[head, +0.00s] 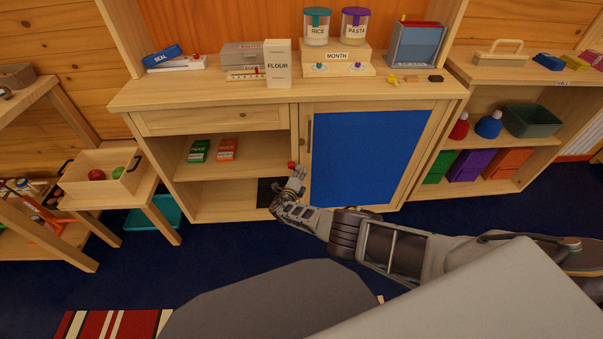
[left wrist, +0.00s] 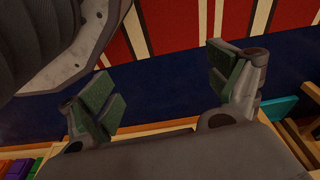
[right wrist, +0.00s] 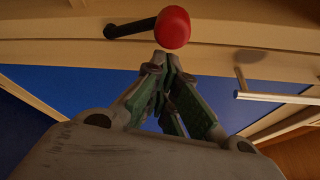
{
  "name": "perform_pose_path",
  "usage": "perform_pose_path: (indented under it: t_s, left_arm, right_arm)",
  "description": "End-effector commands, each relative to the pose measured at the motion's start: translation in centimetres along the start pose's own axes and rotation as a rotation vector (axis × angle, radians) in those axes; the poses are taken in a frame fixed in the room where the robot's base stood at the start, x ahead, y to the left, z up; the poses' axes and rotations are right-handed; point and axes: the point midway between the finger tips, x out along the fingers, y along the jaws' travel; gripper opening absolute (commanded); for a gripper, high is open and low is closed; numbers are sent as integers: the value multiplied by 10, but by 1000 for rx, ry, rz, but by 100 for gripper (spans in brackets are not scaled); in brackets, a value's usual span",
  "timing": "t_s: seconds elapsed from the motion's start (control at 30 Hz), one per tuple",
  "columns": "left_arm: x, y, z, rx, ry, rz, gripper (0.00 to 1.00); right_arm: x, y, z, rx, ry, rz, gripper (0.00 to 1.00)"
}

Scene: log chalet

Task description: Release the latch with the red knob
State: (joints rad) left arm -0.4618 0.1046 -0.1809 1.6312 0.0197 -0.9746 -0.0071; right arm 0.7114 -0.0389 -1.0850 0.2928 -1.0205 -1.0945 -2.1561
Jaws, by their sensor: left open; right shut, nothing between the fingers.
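The red knob (head: 291,164) sits on the cabinet's upright beside the blue door (head: 365,155). In the right wrist view the red knob (right wrist: 173,27) is at the end of a short black latch lever (right wrist: 130,28) on the wooden frame. My right gripper (head: 299,172) is at the knob, its fingers shut and empty. In the right wrist view the fingertips (right wrist: 167,60) point at the knob from just below it in the picture; I cannot tell whether they touch it. My left gripper (left wrist: 160,86) is open and empty over the floor, and is not in the head view.
The door's vertical bar handle (head: 309,133) is close to my right gripper and shows in the right wrist view (right wrist: 275,97). Left of the knob are open shelves with green (head: 199,151) and orange boxes (head: 228,149). A flour box (head: 278,65) stands on the cabinet top.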

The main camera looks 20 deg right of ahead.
Motion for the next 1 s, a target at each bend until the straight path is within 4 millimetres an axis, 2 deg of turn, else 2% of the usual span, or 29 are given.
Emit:
perform_pose_path:
  t_s: [0.57,1.0]
  left_arm:
    - [-8,5,4,0,-17,8,90]
    - [-14,5,-4,0,-9,8,90]
  right_arm:
    - [-2,1,5,1,1,0,0]
    - [-3,0,7,1,1,0,0]
